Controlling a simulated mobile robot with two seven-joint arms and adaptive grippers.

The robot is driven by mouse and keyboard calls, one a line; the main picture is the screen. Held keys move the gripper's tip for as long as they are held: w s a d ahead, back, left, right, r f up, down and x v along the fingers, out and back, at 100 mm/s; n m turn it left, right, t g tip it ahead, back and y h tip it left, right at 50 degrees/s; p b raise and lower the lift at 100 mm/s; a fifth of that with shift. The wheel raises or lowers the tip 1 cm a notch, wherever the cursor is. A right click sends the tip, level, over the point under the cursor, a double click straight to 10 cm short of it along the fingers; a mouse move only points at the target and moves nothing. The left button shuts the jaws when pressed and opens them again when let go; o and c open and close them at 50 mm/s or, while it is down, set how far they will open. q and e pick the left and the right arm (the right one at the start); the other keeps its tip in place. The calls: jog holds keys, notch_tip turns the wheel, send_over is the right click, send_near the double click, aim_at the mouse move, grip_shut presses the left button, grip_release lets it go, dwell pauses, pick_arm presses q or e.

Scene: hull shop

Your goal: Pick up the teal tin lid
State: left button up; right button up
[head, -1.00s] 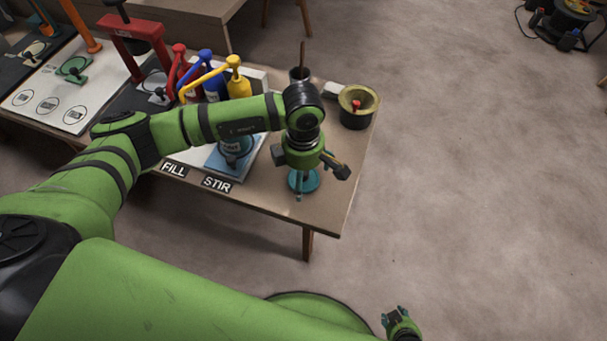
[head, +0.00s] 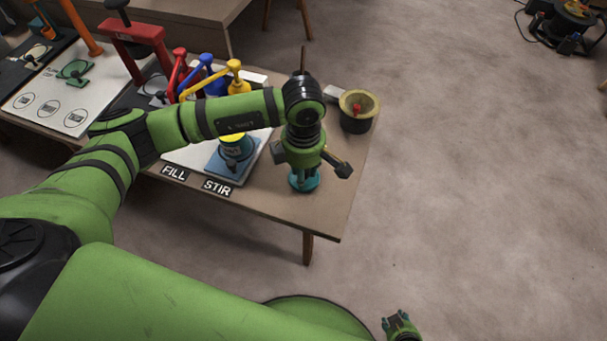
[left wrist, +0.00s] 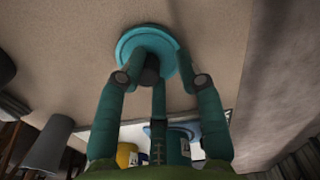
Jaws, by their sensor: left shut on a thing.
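The teal tin lid (left wrist: 145,45) is a round disc with a dark knob (left wrist: 149,76) in its middle. In the head view the lid (head: 304,180) shows at the front right of the table, mostly covered by my left gripper (head: 304,184). In the left wrist view my left gripper (left wrist: 158,75) has its fingers around the lid's knob and is shut on it. I cannot tell whether the lid still touches the table. My right gripper (head: 398,318) is at the bottom of the head view, away from the table; its jaw state is unclear.
A tin (head: 235,150) stands on a blue pad (head: 222,167) beside the FILL and STIR labels. A dark pot with a yellowish rim (head: 358,104) stands at the table's right end. Red, blue and yellow (head: 238,83) lever pumps stand behind my arm. The table's front right corner is bare.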

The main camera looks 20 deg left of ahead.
pick_arm(q)
notch_tip(320, 180, up, 2)
grip_shut()
jog(key=s+d+r, duration=0.3)
jog(key=d+r, duration=0.4)
jog(key=d, duration=0.4)
jog(key=shift+s+b, duration=0.15)
jog(key=shift+b, duration=0.15)
jog(key=o, duration=1.5)
grip_release()
jog(key=shift+d, duration=0.1)
jog(key=shift+c, duration=0.2)
pick_arm(e)
jog(key=shift+w+a, duration=0.1)
jog(key=shift+w, duration=0.05)
